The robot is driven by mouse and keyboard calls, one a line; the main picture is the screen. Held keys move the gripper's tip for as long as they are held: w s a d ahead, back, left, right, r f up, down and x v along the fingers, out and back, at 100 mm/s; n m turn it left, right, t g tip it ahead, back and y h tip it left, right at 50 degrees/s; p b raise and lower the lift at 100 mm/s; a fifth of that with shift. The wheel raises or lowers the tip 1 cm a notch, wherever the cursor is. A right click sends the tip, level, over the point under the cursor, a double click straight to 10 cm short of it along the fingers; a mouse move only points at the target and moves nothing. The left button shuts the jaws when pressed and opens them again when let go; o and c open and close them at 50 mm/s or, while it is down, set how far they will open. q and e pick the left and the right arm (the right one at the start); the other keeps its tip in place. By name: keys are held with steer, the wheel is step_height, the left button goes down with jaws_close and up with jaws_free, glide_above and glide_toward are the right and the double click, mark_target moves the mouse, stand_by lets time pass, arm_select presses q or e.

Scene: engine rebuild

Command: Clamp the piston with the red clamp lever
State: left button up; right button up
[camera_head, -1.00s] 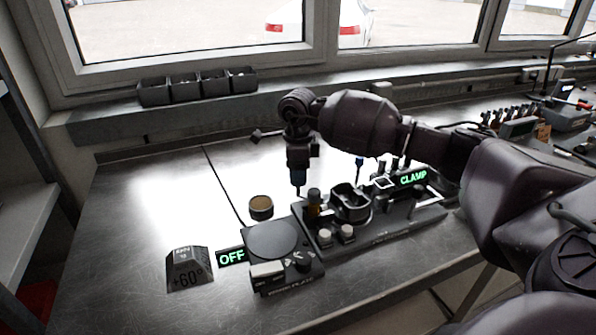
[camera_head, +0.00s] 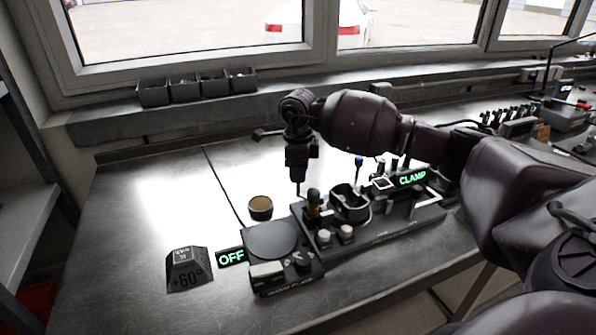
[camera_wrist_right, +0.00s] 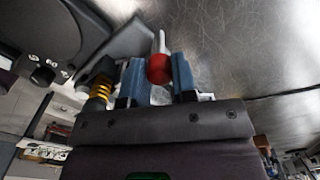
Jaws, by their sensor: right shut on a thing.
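The red clamp lever shows in the right wrist view as a red ball knob (camera_wrist_right: 160,69) on a pale metal rod. My right gripper (camera_wrist_right: 159,78) has its two blue fingers on either side of the knob and is shut on it. In the head view my right gripper (camera_head: 298,190) points down at the left end of the dark fixture, and the knob is hidden there. A dark, hollow, cup-like part (camera_head: 350,204) sits in the fixture to the right; I cannot tell whether it is the piston. My left gripper is out of view.
A hot plate (camera_head: 271,240) with an OFF display stands left of the fixture (camera_head: 385,232). A yellow-and-black spring-like part (camera_wrist_right: 101,84) stands beside my fingers. A green CLAMP display (camera_head: 413,178) is behind the fixture. A brown-topped cylinder (camera_head: 261,207) and a +60° block (camera_head: 187,270) stand left.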

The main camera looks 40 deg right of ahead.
steer(key=d+m+p, duration=0.1)
steer(key=m+p, duration=0.1)
steer(key=m, duration=0.3)
steer(key=s+d+m+p, duration=0.1)
steer(key=d+m+p, duration=0.1)
steer(key=m, duration=0.3)
steer(key=d+m+p, duration=0.2)
steer(key=m, duration=0.3)
steer(key=shift+s+r, duration=0.15)
stand_by(0.5)
steer(key=o, duration=0.9)
steer(key=shift+s, duration=0.1)
steer(key=shift+o, duration=0.2)
